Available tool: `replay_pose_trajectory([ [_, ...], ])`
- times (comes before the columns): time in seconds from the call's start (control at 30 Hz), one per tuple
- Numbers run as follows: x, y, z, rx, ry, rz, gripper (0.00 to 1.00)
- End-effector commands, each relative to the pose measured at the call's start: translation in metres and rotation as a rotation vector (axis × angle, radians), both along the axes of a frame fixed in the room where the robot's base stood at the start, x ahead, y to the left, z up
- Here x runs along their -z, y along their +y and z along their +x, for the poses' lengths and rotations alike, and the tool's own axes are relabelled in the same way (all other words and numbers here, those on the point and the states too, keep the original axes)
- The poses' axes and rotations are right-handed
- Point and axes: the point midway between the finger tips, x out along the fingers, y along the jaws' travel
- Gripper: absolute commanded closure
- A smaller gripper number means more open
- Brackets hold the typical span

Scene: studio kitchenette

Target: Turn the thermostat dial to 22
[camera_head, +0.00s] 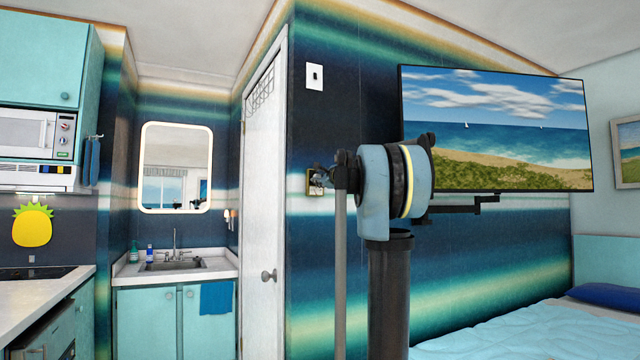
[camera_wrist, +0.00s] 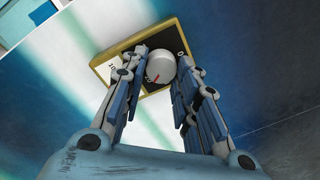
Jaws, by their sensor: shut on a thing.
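The thermostat is a small plate with a yellow-gold frame on the striped wall. In the wrist view the thermostat (camera_wrist: 104,60) is tilted in the picture, with a white and a dark part and some small markings. Its round white dial (camera_wrist: 161,66) bears a red pointer line. My gripper (camera_wrist: 165,62) has its fingers on either side of the dial, shut on it. The fingers cover part of the plate, and I cannot read the number at the pointer. In the head view the thermostat (camera_head: 316,183) is partly hidden by my gripper (camera_head: 324,176) and arm.
A white light switch (camera_head: 315,76) is on the wall above the thermostat. A white door (camera_head: 262,200) is to the left. A wall-mounted television (camera_head: 495,125) is to the right, above a bed (camera_head: 540,330).

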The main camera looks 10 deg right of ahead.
Motion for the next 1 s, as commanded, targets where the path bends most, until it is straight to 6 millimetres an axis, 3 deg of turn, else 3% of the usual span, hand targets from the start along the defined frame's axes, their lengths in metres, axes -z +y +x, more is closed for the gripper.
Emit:
replay_pose_trajectory([
  [1.0,-0.0008,0.0048,-0.0004,-0.003,0.276,0.851,0.96],
])
